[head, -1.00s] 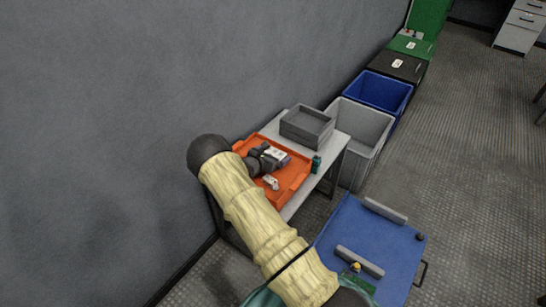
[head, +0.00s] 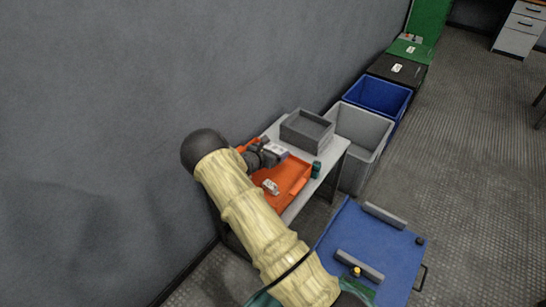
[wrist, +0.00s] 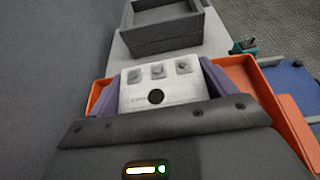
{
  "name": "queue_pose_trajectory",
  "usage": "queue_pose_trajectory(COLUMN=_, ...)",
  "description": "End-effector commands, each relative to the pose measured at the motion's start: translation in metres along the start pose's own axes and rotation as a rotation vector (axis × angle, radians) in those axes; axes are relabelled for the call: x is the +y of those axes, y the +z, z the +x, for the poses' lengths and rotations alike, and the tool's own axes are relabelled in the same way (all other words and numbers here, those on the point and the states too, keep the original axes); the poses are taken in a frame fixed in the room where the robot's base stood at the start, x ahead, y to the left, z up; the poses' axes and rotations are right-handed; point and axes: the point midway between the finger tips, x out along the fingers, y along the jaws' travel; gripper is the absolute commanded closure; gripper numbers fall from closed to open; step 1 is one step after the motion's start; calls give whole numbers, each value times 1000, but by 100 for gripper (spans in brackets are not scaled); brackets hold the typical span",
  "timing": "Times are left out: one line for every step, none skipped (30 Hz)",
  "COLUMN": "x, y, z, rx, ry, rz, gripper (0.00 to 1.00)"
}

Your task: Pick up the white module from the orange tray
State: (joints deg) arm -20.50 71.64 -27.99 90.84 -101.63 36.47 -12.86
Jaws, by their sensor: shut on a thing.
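The white module (wrist: 158,88) sits between the two purple fingertips of my gripper (wrist: 160,84) in the wrist view. It has grey square fittings and a dark round spot on its face. My gripper is shut on it. In the head view, the module (head: 276,151) shows at the end of my dark gripper, over the far part of the orange tray (head: 290,192). It looks raised above the tray floor, though its underside is hidden. In the wrist view, the tray (wrist: 254,84) shows on both sides of the gripper.
Another small white part (head: 271,187) lies in the tray. A grey box (head: 307,129) stands behind the tray on the table, with a small teal item (head: 316,169) at the right edge. Grey (head: 361,140) and blue (head: 378,97) bins stand beyond. A blue cart (head: 366,245) is nearby.

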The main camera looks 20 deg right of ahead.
Motion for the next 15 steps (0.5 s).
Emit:
queue_pose_trajectory(x=0, y=14, z=-5, rx=-3, ry=0, rz=3, gripper=50)
queue_pose_trajectory(x=0, y=19, z=-7, rx=-2, ry=0, rz=3, gripper=50)
queue_pose_trajectory(x=0, y=26, z=-10, rx=-2, ry=0, rz=3, gripper=50)
queue_pose_trajectory(x=0, y=31, z=-12, rx=-2, ry=0, rz=3, gripper=50)
queue_pose_trajectory(x=0, y=35, z=-14, rx=-2, ry=0, rz=2, gripper=50)
queue_pose_trajectory(x=0, y=39, z=-16, rx=-2, ry=-1, rz=1, gripper=50)
queue_pose_trajectory(x=0, y=42, z=-17, rx=-2, ry=-1, rz=1, gripper=50)
queue_pose_trajectory(x=0, y=45, z=-18, rx=-2, ry=-1, rz=2, gripper=50)
queue_pose_trajectory(x=0, y=47, z=-18, rx=-2, ry=-1, rz=1, gripper=50)
queue_pose_trajectory(x=0, y=48, z=-19, rx=-2, ry=-1, rz=1, gripper=50)
queue_pose_trajectory(x=0, y=48, z=-19, rx=-1, ry=-1, rz=0, gripper=50)
queue_pose_trajectory(x=0, y=49, z=-19, rx=-1, ry=-1, rz=0, gripper=50)
queue_pose_trajectory(x=0, y=49, z=-19, rx=-1, ry=-1, rz=0, gripper=50)
queue_pose_trajectory(x=0, y=48, z=-19, rx=-1, ry=-1, rz=0, gripper=50)
queue_pose_trajectory(x=0, y=48, z=-19, rx=-1, ry=-1, rz=0, gripper=50)
